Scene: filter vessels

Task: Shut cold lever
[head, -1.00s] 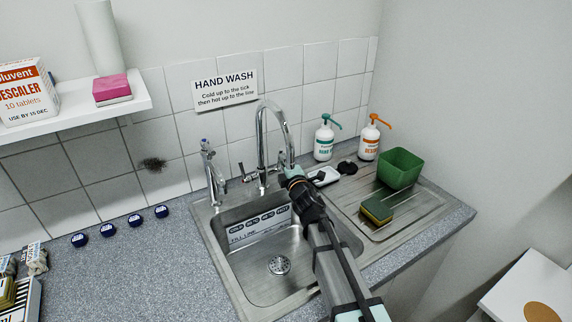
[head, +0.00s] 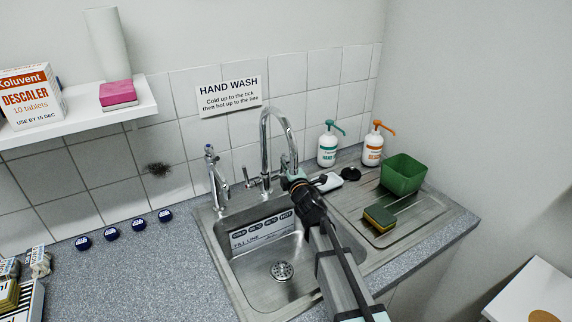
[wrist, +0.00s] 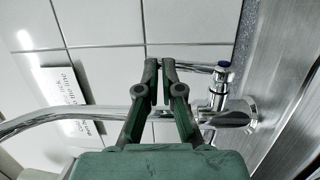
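The chrome sink tap (head: 264,150) has a tall curved spout and stands at the back of the sink. One lever (head: 246,176) shows left of its base in the head view. My gripper (head: 292,180) is at the right of the spout and hides that side of the tap.
A separate blue-topped chrome tap (head: 215,178) stands left of the sink basin (head: 270,290). Soap bottles (head: 327,145), a white dish (head: 328,182), a green tub (head: 403,175) and a sponge (head: 379,218) are on the right. The counter left of the sink is mostly clear.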

